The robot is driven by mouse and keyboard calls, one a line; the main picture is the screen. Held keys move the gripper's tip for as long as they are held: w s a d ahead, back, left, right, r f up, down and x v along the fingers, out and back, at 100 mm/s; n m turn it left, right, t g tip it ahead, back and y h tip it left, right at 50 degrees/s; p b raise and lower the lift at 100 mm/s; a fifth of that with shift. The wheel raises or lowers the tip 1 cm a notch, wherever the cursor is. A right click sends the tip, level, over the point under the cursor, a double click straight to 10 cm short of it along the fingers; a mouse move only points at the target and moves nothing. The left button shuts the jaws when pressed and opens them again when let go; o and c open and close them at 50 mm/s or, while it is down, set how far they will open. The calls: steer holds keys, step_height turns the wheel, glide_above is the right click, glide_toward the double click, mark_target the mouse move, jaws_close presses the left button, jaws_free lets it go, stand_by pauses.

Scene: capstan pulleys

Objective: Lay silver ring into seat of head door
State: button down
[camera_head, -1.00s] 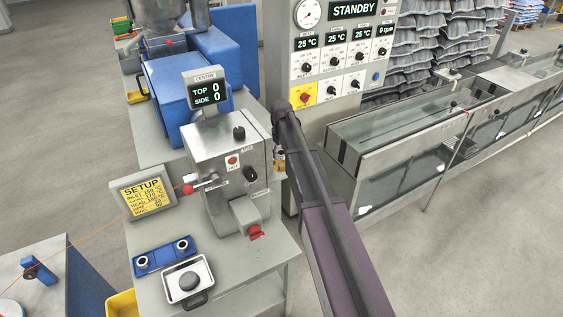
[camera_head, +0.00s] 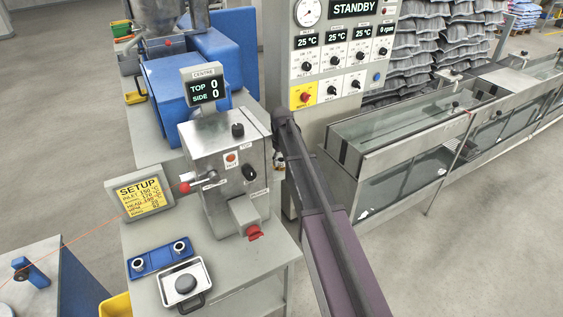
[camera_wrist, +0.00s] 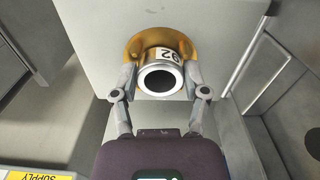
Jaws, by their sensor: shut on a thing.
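The silver ring (camera_wrist: 142,80) sits between the two fingertips of my gripper (camera_wrist: 160,77) in the wrist view, its dark round opening facing the camera. The fingers press on it from left and right. A white label with digits shows behind its rim. Behind the ring is a flared golden-brown round seat (camera_wrist: 132,46) on a pale grey face (camera_wrist: 90,25). The ring is lined up with this seat and overlaps it in view; I cannot tell how deep it sits. In the head view, my arm hides most of the gripper, and ring and seat cannot be made out beside the steel head (camera_head: 215,150).
A blue holder (camera_head: 160,260) with two dark-centred rings and a white tray (camera_head: 203,269) with a dark round piece lie on the bench. A glass-sided trough (camera_head: 400,150) stands to the right. The control panel (camera_head: 310,75) rises behind my arm.

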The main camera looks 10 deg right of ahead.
mark_target(281, 160)
steer(key=shift+f, duration=0.2)
steer(key=shift+c, duration=0.5)
jaws_free()
steer(key=shift+r, duration=0.25)
step_height(281, 160, up, 12)
steer(key=p, duration=1.2)
stand_by(0.3)
steer(key=s+m, duration=0.4)
steer(key=s, duration=2.4)
steer(key=shift+s, duration=0.4)
